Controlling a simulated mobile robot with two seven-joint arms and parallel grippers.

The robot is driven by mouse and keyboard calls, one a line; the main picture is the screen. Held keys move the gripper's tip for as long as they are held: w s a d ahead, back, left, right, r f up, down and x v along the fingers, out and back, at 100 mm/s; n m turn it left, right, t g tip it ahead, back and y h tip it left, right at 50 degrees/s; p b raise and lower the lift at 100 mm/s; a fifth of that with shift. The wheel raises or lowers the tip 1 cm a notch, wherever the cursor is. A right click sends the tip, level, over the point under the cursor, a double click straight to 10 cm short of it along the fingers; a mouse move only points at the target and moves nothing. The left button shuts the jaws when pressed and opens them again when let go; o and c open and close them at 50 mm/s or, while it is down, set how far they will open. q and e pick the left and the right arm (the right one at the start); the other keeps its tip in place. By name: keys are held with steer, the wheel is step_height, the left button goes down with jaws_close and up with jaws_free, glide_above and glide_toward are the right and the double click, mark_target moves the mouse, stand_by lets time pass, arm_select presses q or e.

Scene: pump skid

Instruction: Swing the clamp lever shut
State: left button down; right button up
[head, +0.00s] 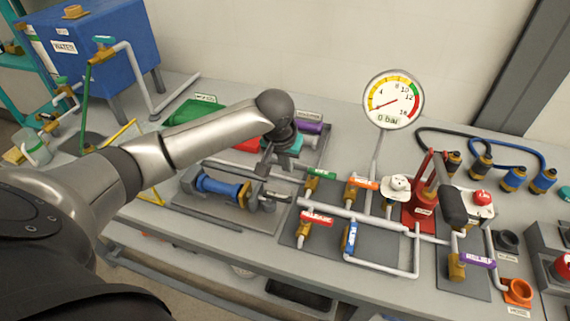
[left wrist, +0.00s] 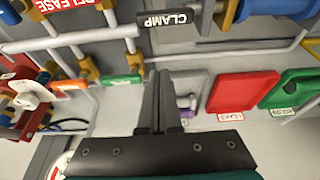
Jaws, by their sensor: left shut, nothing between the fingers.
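My left gripper (head: 262,170) reaches in from the left with its fingers shut and empty, over the area beside the blue cylinder (head: 220,187). In the left wrist view its two dark fingers (left wrist: 157,100) lie together, pointing toward the dark plate labelled CLAMP (left wrist: 168,19). That plate lies past the fingertips, and I see no contact with it. A grey clamp lever bar (head: 232,172) runs beside the blue cylinder, partly hidden by the gripper. Its exact angle is hard to tell.
Valves with green (head: 322,173), orange (head: 362,183) and red (head: 317,218) handles stand just right of the gripper on grey pipes. A pressure gauge (head: 393,99) rises behind them, reading 0 bar. Red (left wrist: 243,92) and green (left wrist: 293,90) trays lie nearby.

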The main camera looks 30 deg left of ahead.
mark_target(278, 199)
arm_select(q)
steer(key=b+x, duration=0.1)
steer(key=x, duration=0.5)
steer(key=shift+s+f, duration=0.1)
steer(key=shift+f, duration=0.15)
steer(key=shift+s+d+r, duration=0.1)
steer(key=shift+s, duration=0.4)
steer(key=shift+s+d+r, duration=0.1)
steer(key=shift+s, duration=0.45)
steer(key=shift+s+d+p, duration=0.2)
steer(key=shift+s+p, duration=0.15)
steer(key=shift+s, duration=0.5)
steer(key=shift+s+d+m+p, duration=0.1)
steer(key=shift+m+p, duration=0.3)
steer(key=shift+p, duration=0.15)
steer(key=shift+s+m+p, duration=0.1)
steer(key=shift+m+p, duration=0.3)
steer(key=shift+p, duration=0.05)
